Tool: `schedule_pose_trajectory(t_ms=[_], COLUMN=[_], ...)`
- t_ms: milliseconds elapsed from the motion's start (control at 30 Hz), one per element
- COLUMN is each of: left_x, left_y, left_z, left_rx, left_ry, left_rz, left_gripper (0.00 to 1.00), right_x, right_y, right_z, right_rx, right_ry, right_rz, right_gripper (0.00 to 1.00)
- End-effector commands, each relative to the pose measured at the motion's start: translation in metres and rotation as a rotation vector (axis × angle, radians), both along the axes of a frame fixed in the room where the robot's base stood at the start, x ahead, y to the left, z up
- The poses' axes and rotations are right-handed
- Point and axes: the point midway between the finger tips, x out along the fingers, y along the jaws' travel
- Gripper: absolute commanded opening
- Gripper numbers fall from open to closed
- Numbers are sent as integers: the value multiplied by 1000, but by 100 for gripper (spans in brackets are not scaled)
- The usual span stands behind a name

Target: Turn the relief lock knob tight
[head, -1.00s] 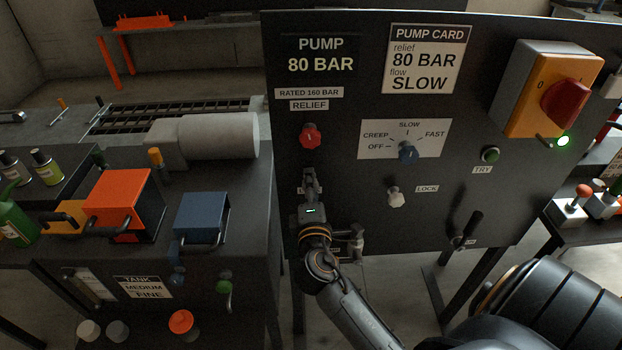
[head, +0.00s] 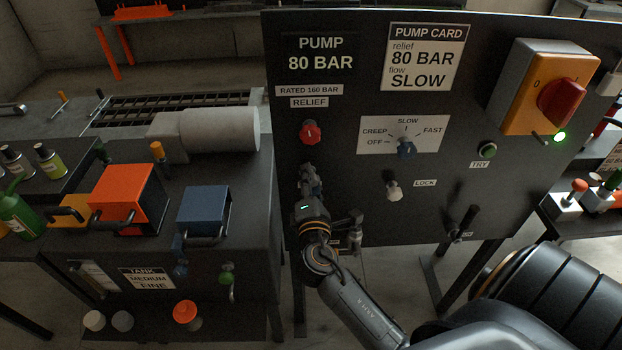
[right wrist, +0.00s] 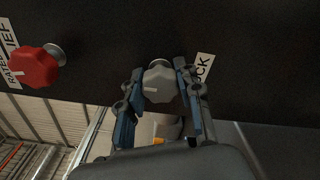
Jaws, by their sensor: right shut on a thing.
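The relief lock knob (right wrist: 160,84) is pale grey and sits between the two blue-padded fingers of my right gripper (right wrist: 158,92) in the right wrist view. The gripper is shut on it. A partly covered LOCK label (right wrist: 201,71) is beside it. In the head view my right gripper (head: 311,178) is at the panel just below the red relief knob (head: 310,132) and hides the lock knob. The red knob also shows at the left of the right wrist view (right wrist: 36,68). My left gripper is not in view.
A bench with an orange box (head: 125,195) stands left.

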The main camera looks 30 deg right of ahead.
Motion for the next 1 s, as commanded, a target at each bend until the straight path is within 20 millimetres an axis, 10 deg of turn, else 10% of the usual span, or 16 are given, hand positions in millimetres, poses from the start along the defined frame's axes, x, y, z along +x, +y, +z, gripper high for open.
schedule_pose_trajectory(t_ms=[100,133,233,667,1000], left_x=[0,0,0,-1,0], left_y=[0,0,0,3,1], left_z=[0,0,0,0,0], left_rx=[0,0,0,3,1], left_ry=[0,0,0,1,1], left_rz=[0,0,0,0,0], left_gripper=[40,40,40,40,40], right_x=[0,0,0,-9,-68], right_y=[-1,-1,-1,6,42], right_z=[2,2,2,0,-1], right_rx=[-4,-4,-3,2,2], right_ry=[-2,-2,-3,0,3], right_rz=[0,0,0,0,0], right_gripper=[3,40,58,58,58])
